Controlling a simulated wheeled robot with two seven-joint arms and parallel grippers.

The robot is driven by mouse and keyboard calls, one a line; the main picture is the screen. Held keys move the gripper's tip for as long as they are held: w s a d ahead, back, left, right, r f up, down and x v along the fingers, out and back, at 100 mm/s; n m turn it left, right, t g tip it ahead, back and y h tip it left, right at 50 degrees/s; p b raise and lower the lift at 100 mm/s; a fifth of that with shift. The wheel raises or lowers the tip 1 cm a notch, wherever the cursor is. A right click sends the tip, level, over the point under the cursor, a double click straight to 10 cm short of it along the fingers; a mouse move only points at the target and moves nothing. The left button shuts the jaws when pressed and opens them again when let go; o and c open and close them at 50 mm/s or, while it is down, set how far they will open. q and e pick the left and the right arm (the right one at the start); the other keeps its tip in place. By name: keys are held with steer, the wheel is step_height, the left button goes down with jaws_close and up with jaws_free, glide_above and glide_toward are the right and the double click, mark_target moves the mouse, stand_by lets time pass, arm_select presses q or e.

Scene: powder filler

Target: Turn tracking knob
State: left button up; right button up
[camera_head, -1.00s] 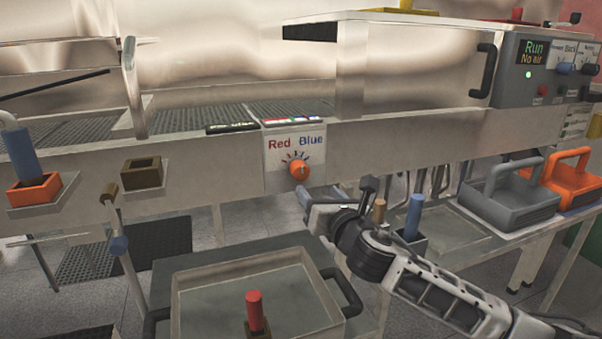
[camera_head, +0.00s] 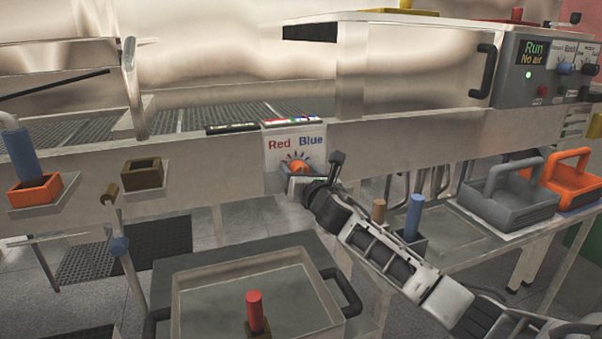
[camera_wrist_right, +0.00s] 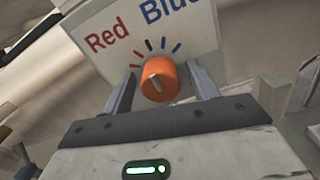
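The tracking knob is an orange dial (camera_head: 299,167) on a white panel (camera_head: 285,142) labelled Red and Blue, on the front of the metal machine. My right gripper (camera_wrist_right: 162,84) is open, with one finger on each side of the knob and a gap showing at the sides. In the head view my right gripper (camera_head: 298,180) covers the lower part of the knob. My left gripper is not in view.
A metal tray (camera_head: 255,285) with black handles stands below the panel. Grey (camera_head: 510,200) and orange (camera_head: 572,180) handled bins stand at the right. A control box (camera_head: 545,72) reads Run, No air. A blue peg (camera_head: 414,217) stands near my right arm.

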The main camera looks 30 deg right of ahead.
steer(key=c, duration=0.9)
steer(key=shift+m, duration=0.3)
steer(key=m+p, duration=0.2)
steer(key=m, duration=0.3)
steer(key=shift+m, duration=0.3)
steer(key=m+p, duration=0.1)
steer(key=m, duration=0.4)
steer(key=shift+f, duration=0.1)
steer(key=shift+m, duration=0.4)
steer(key=o, duration=1)
steer(key=shift+c, duration=0.2)
